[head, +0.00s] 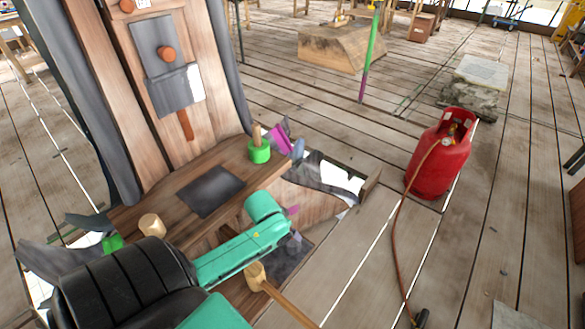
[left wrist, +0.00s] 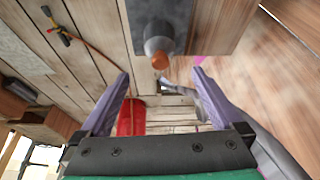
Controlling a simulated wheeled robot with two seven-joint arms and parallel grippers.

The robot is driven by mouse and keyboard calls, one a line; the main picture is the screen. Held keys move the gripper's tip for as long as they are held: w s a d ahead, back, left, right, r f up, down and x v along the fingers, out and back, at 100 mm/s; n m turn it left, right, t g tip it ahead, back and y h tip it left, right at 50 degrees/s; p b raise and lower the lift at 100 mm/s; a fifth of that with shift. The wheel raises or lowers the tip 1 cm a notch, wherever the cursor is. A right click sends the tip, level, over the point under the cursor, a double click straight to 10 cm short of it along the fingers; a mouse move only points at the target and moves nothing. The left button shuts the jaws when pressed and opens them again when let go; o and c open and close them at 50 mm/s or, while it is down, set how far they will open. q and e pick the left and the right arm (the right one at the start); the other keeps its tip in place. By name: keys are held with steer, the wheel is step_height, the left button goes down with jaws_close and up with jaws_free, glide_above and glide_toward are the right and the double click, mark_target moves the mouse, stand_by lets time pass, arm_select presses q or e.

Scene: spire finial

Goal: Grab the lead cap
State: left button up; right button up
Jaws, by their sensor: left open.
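In the left wrist view a grey cylinder with a brown tip (left wrist: 157,43), which looks like the lead cap, stands on a dark grey plate (left wrist: 188,14). My left gripper (left wrist: 160,80) is open, with its two lavender fingers apart and nothing held between them. The cylinder is just beyond the fingertips, in the upper middle of the view. In the head view my left gripper (head: 294,222) is mostly behind its teal wrist; only bits of purple finger show. I cannot make out the cap there; the arm seems to hide it. My right gripper is not in view.
A red gas bottle (head: 440,158) with a hose stands on the plank floor at right. A wooden mallet (head: 256,276) lies by my arm. A green cup (head: 259,152) sits on the wooden ledge (head: 165,195) below a tall wooden panel. Floor between ledge and bottle is mostly clear.

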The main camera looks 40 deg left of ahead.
mark_target(292, 241)
arm_select(q)
steer(key=x, duration=0.2)
steer(key=b+x, duration=0.1)
steer(key=x, duration=0.1)
steer(key=b+x, duration=0.1)
steer(key=x, duration=0.1)
steer(key=shift+s+d+f, duration=0.2)
steer(key=shift+d, duration=0.1)
steer(key=x, duration=0.2)
steer(key=b+x, duration=0.1)
steer(key=x, duration=0.1)
steer(key=b+x, duration=0.1)
steer(key=x, duration=0.1)
steer(key=shift+s+a+f, duration=0.15)
steer(key=shift+a+f, duration=0.15)
steer(key=shift+f, duration=0.35)
steer(key=shift+r, duration=0.1)
steer(key=c, duration=1.5)
jaws_close()
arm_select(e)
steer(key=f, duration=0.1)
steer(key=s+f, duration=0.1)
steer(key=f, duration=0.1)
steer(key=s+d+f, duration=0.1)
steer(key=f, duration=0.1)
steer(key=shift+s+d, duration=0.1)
arm_select(q)
steer(key=shift+r, duration=0.1)
